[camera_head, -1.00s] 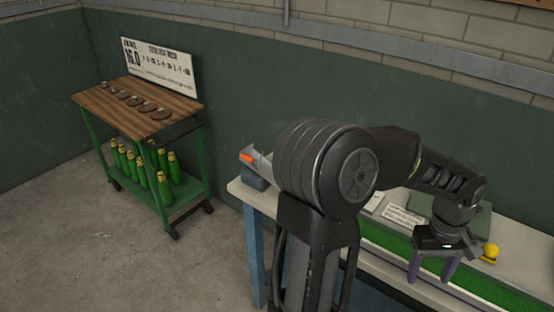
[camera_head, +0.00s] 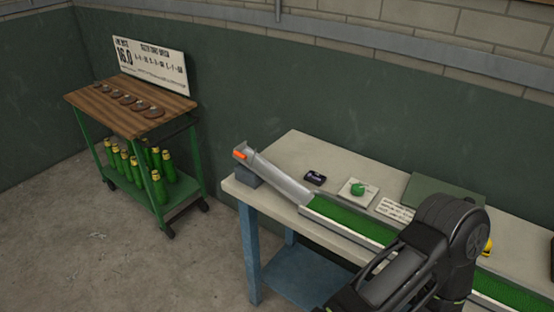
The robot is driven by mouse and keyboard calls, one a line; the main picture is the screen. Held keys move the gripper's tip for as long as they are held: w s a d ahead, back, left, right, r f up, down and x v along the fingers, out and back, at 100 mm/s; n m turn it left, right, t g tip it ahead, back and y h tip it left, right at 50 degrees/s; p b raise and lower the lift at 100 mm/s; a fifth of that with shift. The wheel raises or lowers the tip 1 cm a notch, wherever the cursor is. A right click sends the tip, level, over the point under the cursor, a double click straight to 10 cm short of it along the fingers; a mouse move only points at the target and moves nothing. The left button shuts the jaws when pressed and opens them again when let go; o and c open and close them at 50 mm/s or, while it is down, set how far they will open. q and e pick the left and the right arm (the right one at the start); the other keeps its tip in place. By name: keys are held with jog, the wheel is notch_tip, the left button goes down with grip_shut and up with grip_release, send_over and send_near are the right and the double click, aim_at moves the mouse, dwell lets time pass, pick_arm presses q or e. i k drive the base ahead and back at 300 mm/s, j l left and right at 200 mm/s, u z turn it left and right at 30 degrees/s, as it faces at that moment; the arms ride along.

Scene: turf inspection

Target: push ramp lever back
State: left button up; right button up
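The metal ramp (camera_head: 280,178) slopes down to the right from a grey block at the left end of the table. An orange piece (camera_head: 240,155), which looks like the ramp lever, sits at the ramp's upper left end. The ramp's lower end meets a strip of green turf (camera_head: 345,217) in a pale tray. One of my black arms covers the lower right, well to the right of the ramp and apart from the lever. Its gripper does not show, and my other gripper is out of view.
On the table (camera_head: 290,152) are a small black device (camera_head: 315,178), a green ball (camera_head: 358,189) on a white card, a lettered card (camera_head: 394,210), a green mat (camera_head: 440,192) and a yellow object (camera_head: 488,246). A wooden-topped cart (camera_head: 130,105) with discs and bottles stands left. Floor between is clear.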

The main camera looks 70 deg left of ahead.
aim_at(244, 157)
jog(key=u, duration=3.25)
jog(key=l+u, duration=0.2)
jog(key=l, duration=0.25)
jog(key=k+l, duration=0.1)
jog(key=l, duration=0.4)
jog(key=k+l, duration=0.15)
jog(key=l, duration=0.35)
